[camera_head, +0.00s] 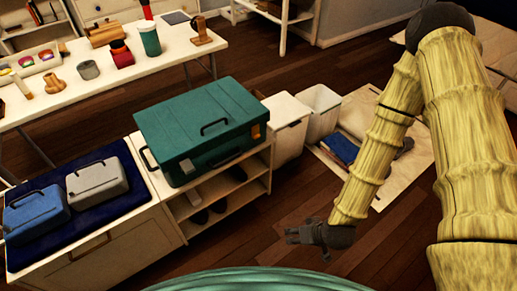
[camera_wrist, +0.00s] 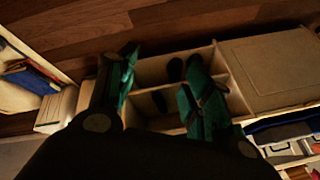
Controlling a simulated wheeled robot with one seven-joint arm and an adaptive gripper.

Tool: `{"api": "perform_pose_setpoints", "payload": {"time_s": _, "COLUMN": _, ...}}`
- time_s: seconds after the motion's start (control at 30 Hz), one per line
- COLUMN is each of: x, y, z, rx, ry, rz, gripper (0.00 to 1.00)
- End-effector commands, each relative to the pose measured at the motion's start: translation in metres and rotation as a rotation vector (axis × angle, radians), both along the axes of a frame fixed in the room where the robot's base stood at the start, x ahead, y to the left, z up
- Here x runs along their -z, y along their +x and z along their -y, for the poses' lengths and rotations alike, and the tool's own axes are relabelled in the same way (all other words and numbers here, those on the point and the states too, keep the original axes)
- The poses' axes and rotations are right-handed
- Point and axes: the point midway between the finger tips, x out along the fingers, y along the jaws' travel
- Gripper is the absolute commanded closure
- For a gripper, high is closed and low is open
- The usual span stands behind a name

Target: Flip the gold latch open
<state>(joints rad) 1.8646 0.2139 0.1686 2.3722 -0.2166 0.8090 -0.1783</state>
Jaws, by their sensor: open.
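A teal case (camera_head: 203,121) with dark handles lies closed on top of a white shelf unit. A small gold latch (camera_head: 256,131) shows on its front face near the right end. A second, greyer latch (camera_head: 187,165) sits near the left end of the same face. My gripper (camera_head: 292,236) is apart from the case, to the right of the shelf unit and in front of it, over the floor. In the wrist view my gripper (camera_wrist: 160,85) is open, its two fingers spread with nothing between them. The latch cannot be made out in the wrist view.
Grey (camera_head: 97,181) and blue (camera_head: 36,214) cases lie on a dark blue cloth left of the teal case. A table (camera_head: 80,105) with several small items stands at the back. Wooden floor beside my gripper is clear.

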Motion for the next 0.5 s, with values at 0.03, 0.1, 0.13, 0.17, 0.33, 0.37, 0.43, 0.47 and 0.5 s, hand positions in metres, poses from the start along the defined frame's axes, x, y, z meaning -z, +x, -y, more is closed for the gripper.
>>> {"api": "perform_pose_setpoints", "payload": {"time_s": 0.03, "x": 0.016, "y": 0.015, "z": -0.006, "rx": -0.009, "ry": 0.022, "rz": 0.039, "gripper": 0.50}}
{"api": "perform_pose_setpoints", "payload": {"time_s": 0.1, "x": 0.020, "y": 0.034, "z": -0.015, "rx": -0.027, "ry": 0.048, "rz": 0.094, "gripper": 0.50}}
{"api": "perform_pose_setpoints", "payload": {"time_s": 0.13, "x": 0.022, "y": 0.042, "z": -0.019, "rx": -0.035, "ry": 0.059, "rz": 0.117, "gripper": 0.50}}
{"api": "perform_pose_setpoints", "payload": {"time_s": 0.17, "x": 0.023, "y": 0.050, "z": -0.023, "rx": -0.044, "ry": 0.070, "rz": 0.141, "gripper": 0.50}}
{"api": "perform_pose_setpoints", "payload": {"time_s": 0.33, "x": 0.026, "y": 0.094, "z": -0.041, "rx": -0.083, "ry": 0.124, "rz": 0.280, "gripper": 0.50}}
{"api": "perform_pose_setpoints", "payload": {"time_s": 0.37, "x": 0.026, "y": 0.102, "z": -0.044, "rx": -0.090, "ry": 0.134, "rz": 0.305, "gripper": 0.50}}
{"api": "perform_pose_setpoints", "payload": {"time_s": 0.43, "x": 0.024, "y": 0.119, "z": -0.050, "rx": -0.105, "ry": 0.154, "rz": 0.366, "gripper": 0.50}}
{"api": "perform_pose_setpoints", "payload": {"time_s": 0.47, "x": 0.024, "y": 0.127, "z": -0.053, "rx": -0.110, "ry": 0.161, "rz": 0.392, "gripper": 0.50}}
{"api": "perform_pose_setpoints", "payload": {"time_s": 0.5, "x": 0.022, "y": 0.137, "z": -0.056, "rx": -0.120, "ry": 0.171, "rz": 0.427, "gripper": 0.50}}
